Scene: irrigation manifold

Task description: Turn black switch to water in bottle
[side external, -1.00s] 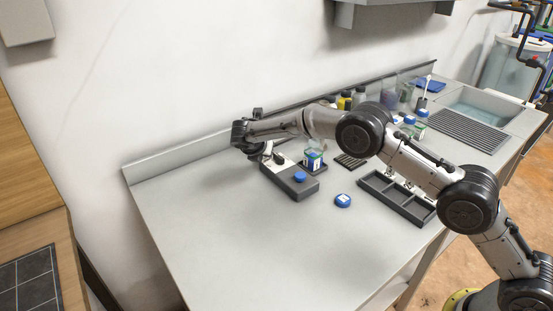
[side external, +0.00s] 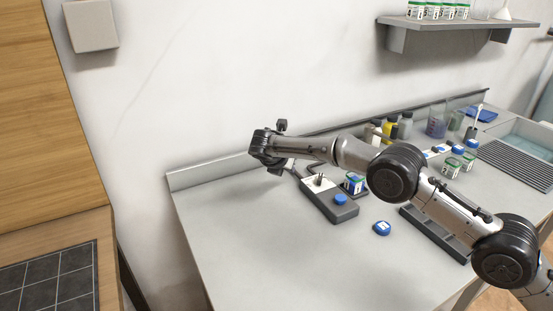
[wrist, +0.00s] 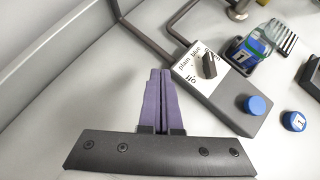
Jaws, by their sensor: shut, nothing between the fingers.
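A grey control box (side external: 335,207) with a white dial plate (wrist: 187,75) stands on the counter. Its black switch (wrist: 209,65) also shows in the side view (side external: 320,179). Printed words circle it in the wrist view; "plain", "blue" and "oil" are legible, another is partly hidden by the switch. A blue button (wrist: 257,105) sits at the box's other end. A clear bottle (wrist: 262,36) with a blue label stands beside the box. My gripper (wrist: 160,72), with purple fingers, is shut and empty, left of the dial plate and apart from the switch.
A blue round cap (side external: 382,228) lies on the counter near the box. A dark compartment tray (side external: 436,233) is at right, partly behind my arm. Dark pipes (wrist: 150,30) run to the box. The counter's left side is clear; a wall stands behind.

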